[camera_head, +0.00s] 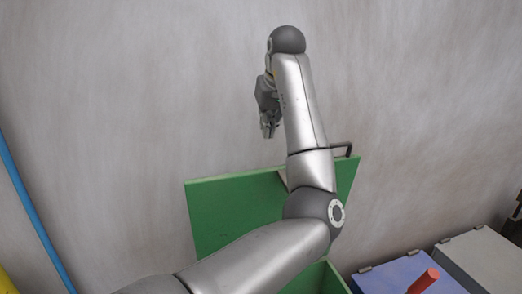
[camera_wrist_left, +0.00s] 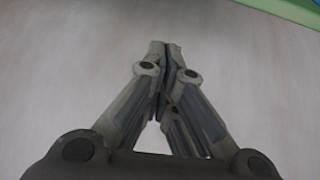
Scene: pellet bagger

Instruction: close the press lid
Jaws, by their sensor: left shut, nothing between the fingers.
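The green press lid (camera_head: 235,208) stands raised in the head view, with a dark handle (camera_head: 344,148) at its upper right edge. My left arm crosses in front of it and hides part of it. My left gripper (camera_head: 269,133) is shut and empty, above the lid's top edge and apart from it. In the left wrist view the gripper (camera_wrist_left: 164,45) shows with its fingertips together against the grey wall. A strip of green (camera_wrist_left: 285,10) shows at that view's top right corner. My right gripper is not in view.
A blue box (camera_head: 400,272) with a red cylinder (camera_head: 424,281) stands at the lower right, beside a grey box (camera_head: 482,258). A blue pole (camera_head: 35,215) runs along the left. The grey wall (camera_head: 130,100) fills the background.

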